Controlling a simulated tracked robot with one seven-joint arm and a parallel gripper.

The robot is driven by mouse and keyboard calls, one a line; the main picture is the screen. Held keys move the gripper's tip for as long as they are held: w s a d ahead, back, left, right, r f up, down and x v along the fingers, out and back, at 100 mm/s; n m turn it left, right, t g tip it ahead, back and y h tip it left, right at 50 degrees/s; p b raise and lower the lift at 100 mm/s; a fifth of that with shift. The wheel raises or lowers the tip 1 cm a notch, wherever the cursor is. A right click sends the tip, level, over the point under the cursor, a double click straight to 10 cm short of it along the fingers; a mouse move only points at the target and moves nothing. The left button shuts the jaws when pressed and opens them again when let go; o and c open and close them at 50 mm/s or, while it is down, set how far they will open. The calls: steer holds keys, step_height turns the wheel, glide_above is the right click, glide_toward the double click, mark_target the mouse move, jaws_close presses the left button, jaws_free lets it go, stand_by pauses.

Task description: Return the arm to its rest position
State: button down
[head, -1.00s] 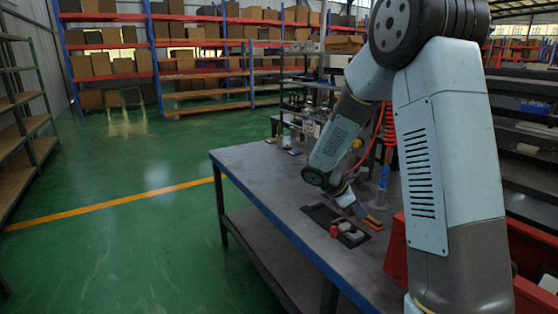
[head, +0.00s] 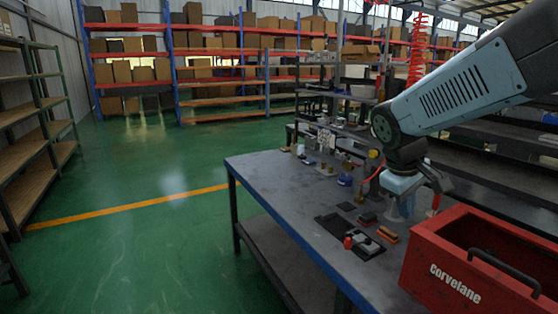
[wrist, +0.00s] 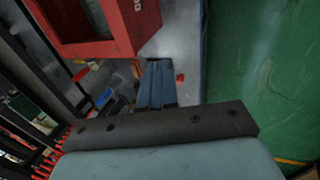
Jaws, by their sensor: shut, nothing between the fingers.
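My arm stretches in from the right in the head view, its forearm sloping down to the left over the workbench (head: 270,185). My gripper (head: 440,183) hangs at its end above the right part of the bench, behind the red toolbox (head: 470,265) and clear of the bench top. In the wrist view my gripper's fingers (wrist: 157,85) lie together with nothing between them. A dark tray (head: 334,226) with small grey, red and orange-brown pieces lies on the bench below and left of my gripper.
The red toolbox with a dark handle stands at the bench's right front; it also shows in the wrist view (wrist: 130,25). Small parts and a blue object (head: 345,180) stand toward the back of the bench. Shelving (head: 220,70) lines the far wall. Green floor (head: 140,255) is clear at left.

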steer(key=s+a+r+m+t+y, duration=0.3)
steer(key=s+r+m, duration=0.1)
steer(key=s, duration=0.6)
steer(key=shift+s+a+m, duration=0.15)
steer(key=shift+a+m, duration=0.15)
steer(key=shift+m, duration=0.6)
steer(key=shift+d+r, duration=0.1)
steer(key=shift+d, duration=0.05)
